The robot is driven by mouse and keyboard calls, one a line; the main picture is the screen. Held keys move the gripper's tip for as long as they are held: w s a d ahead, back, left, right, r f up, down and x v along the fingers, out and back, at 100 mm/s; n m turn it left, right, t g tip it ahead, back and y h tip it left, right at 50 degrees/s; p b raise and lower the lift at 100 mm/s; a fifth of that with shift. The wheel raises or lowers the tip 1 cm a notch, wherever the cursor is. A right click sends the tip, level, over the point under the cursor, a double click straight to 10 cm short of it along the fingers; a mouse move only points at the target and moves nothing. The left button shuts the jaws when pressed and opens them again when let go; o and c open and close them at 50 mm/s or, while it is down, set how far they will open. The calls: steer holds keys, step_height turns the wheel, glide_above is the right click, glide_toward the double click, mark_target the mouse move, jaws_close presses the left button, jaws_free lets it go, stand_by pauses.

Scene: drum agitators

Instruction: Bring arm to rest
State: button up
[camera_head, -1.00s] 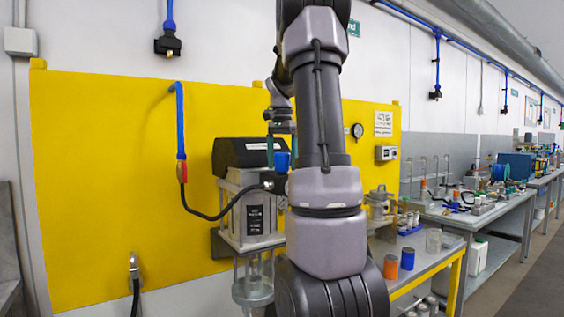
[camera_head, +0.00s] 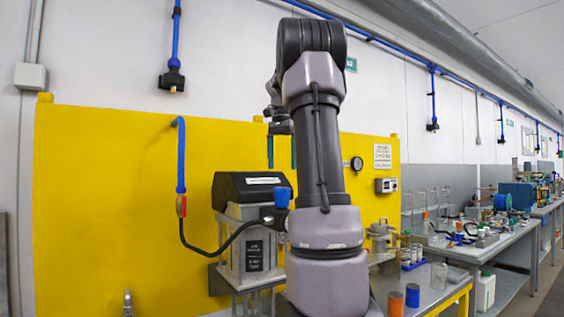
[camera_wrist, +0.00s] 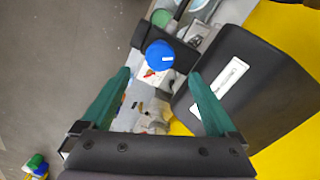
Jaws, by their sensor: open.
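My gripper (camera_wrist: 158,98) is open in the wrist view, with its two green fingers apart and nothing between them. In the head view my gripper (camera_head: 281,152) hangs behind my arm, fingers down, above the agitator unit. The agitator unit has a black housing (camera_head: 250,188) and a blue knob (camera_head: 282,197) at its right side. In the wrist view the black housing (camera_wrist: 262,88) lies to the right of the fingers, and the blue knob (camera_wrist: 160,54) shows beyond the fingertips. My arm hides part of the yellow panel and the bench behind it.
A yellow panel (camera_head: 110,200) stands behind the unit. A blue pipe with a red valve (camera_head: 181,206) and black hose comes off it at left. A bench (camera_head: 440,292) with orange and blue cups stands at right. Grey floor (camera_wrist: 60,60) is open at left in the wrist view.

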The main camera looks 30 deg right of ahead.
stand_by(0.4)
steer(key=s+a+f+n+t, duration=0.2)
steer(key=s+a+f+n, duration=0.1)
steer(key=a, duration=0.5)
steer(key=s+a+f+n+t+y, duration=0.1)
steer(key=s+a+f+n+t, duration=0.1)
steer(key=s+a+f, duration=0.3)
steer(key=s+a+f+n+t+y, duration=0.1)
steer(key=s+a+f+n+t, duration=0.2)
steer(key=s+a, duration=0.6)
steer(key=shift+s+a+f+n, duration=0.25)
steer(key=shift+a+f+n, duration=0.5)
steer(key=shift+a, duration=0.15)
